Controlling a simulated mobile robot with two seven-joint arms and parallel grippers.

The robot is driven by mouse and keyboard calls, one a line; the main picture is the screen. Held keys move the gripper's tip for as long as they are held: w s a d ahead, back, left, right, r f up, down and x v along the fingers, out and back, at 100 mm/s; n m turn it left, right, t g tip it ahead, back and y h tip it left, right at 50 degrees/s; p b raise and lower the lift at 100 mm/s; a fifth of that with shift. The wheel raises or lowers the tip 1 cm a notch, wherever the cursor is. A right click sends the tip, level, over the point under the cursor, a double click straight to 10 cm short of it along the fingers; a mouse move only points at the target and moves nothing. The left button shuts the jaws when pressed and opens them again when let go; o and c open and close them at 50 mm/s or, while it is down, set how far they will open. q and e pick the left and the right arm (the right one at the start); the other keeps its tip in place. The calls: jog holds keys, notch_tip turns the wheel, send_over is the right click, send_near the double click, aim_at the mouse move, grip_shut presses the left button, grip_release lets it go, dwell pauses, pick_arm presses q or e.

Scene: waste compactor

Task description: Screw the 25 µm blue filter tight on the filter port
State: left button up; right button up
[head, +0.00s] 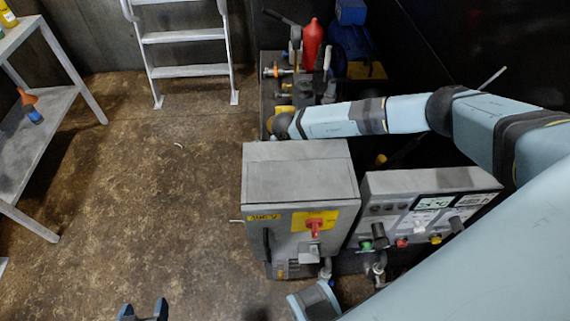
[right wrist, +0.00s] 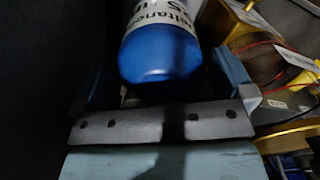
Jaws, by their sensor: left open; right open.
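A blue filter (right wrist: 160,55) with a white label with dark lettering fills the upper middle of the right wrist view. Its rounded blue end faces the camera. My right gripper (right wrist: 165,88) is open, with one finger on each side of the filter; I cannot tell whether they touch it. In the head view my right arm reaches in from the right, and its gripper is hidden behind the grey cabinet. The filter port cannot be made out. My left gripper (head: 142,311) is open and empty at the bottom edge of the head view, over the floor.
A grey cabinet (head: 298,178) with a red switch stands in the middle, with a control panel (head: 430,185) on its right. Behind are a red container (head: 312,44) and pipe fittings. A ladder (head: 187,70) and a shelf (head: 42,120) stand further left. The floor between is clear.

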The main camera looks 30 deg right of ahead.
jog(key=shift+r, duration=0.15)
jog(key=c, duration=0.9)
jog(key=m+p, duration=0.1)
jog(key=m, duration=0.1)
jog(key=shift+r+m+p, duration=0.2)
jog(key=shift+m+p, duration=0.1)
jog(key=shift+p, duration=0.05)
jog(key=shift+c, duration=0.2)
jog(key=m, duration=0.2)
jog(key=shift+f+m+p, duration=0.2)
jog(key=shift+m+p, duration=0.1)
jog(key=shift+p, duration=0.1)
